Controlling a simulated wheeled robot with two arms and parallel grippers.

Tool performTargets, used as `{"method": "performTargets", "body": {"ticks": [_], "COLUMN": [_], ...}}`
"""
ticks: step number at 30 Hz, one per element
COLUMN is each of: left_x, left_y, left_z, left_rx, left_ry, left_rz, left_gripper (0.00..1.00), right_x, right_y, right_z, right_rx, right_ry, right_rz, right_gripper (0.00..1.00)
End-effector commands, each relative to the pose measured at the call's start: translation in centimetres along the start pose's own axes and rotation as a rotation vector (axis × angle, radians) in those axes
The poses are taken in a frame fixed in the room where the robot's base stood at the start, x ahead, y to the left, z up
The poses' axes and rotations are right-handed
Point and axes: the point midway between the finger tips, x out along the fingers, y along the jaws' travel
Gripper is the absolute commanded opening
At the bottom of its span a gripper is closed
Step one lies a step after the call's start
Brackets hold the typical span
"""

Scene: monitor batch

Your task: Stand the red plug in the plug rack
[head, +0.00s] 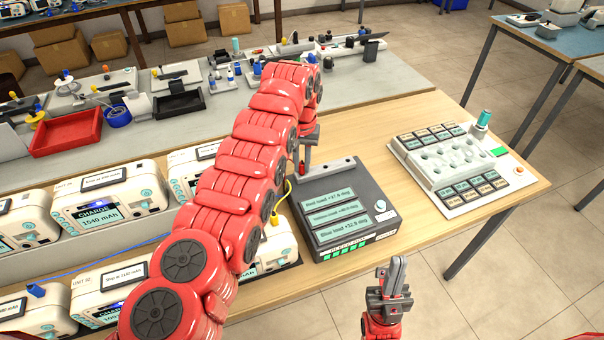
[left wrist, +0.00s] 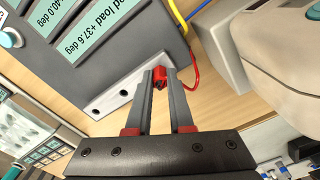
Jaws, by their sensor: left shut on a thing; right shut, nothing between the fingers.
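The red plug (left wrist: 159,79) is between the fingertips of my left gripper (left wrist: 160,73), which is shut on it. A red cable (left wrist: 195,72) loops beside it. The plug rack (left wrist: 125,92) is a light grey bar with dark holes along the edge of the dark meter box; two holes show empty. The plug is over the rack's end; whether it is in a hole or just above cannot be told. In the head view my left gripper (head: 304,158) points down at the left end of the rack (head: 338,170). My right gripper (head: 388,290) is shut and empty, in front of the table.
The meter box (head: 345,212) has three teal displays. A yellow cable (head: 287,190) runs beside it. White charger units (head: 110,290) stand at left, one with a blue plug (head: 36,290). A panel with buttons (head: 460,165) lies at right, with bare wood between.

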Motion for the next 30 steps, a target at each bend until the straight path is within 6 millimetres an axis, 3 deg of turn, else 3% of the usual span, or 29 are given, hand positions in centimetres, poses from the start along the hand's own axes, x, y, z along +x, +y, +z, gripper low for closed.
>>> {"method": "performTargets", "body": {"ticks": [29,30], "left_x": [0.59,0.57], "left_y": [0.0,0.0], "left_z": [0.01,0.01], "left_rx": [0.0,0.0], "left_ry": [0.0,0.0], "left_rz": [0.0,0.0], "left_gripper": [0.0,0.27], "right_x": [-0.32,-0.29], "right_y": [-0.02,-0.01], "right_z": [0.06,0.05], "right_rx": [0.0,0.0], "right_ry": [0.0,0.0], "right_rz": [0.0,0.0], "right_gripper": [0.0,0.0]}}
